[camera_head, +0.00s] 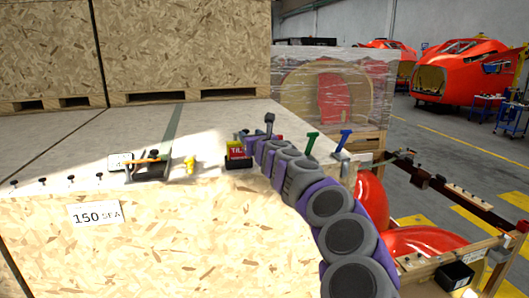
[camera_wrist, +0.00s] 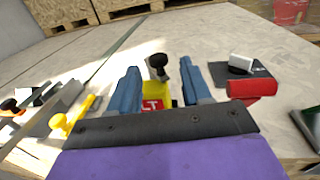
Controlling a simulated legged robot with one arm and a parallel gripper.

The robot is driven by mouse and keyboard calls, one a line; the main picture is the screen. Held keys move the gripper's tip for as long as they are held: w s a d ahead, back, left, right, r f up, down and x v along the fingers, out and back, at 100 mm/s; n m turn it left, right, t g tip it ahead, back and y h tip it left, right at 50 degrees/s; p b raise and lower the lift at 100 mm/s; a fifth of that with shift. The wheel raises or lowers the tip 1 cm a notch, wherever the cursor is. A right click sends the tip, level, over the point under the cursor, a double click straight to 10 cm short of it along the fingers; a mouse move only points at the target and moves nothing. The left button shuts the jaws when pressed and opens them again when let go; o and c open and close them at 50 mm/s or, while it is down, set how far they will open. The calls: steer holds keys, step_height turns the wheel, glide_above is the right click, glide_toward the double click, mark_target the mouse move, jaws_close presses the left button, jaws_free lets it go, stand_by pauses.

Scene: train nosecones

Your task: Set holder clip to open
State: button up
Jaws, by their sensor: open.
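My gripper (camera_wrist: 160,80) shows in the wrist view with its two blue fingers spread apart. Between and beyond the fingers is a yellow block with a red label (camera_wrist: 152,105), with a black knob (camera_wrist: 157,62) above it. The fingers partly hide the block, and I cannot tell whether they touch it. I cannot tell for sure which part is the holder clip.
Left of the block are a small yellow piece (camera_head: 190,163) and a dark holder with an orange-handled tool (camera_head: 150,160). Right of my gripper lie a red-handled piece (camera_wrist: 252,88) and a white cylinder (camera_wrist: 240,63). Green (camera_head: 311,142) and blue (camera_head: 343,138) T-handles stand farther right.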

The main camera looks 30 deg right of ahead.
steer(key=s+a+b, duration=0.1)
steer(key=s+b, duration=0.1)
steer(key=s, duration=0.9)
steer(key=shift+s+a, duration=0.4)
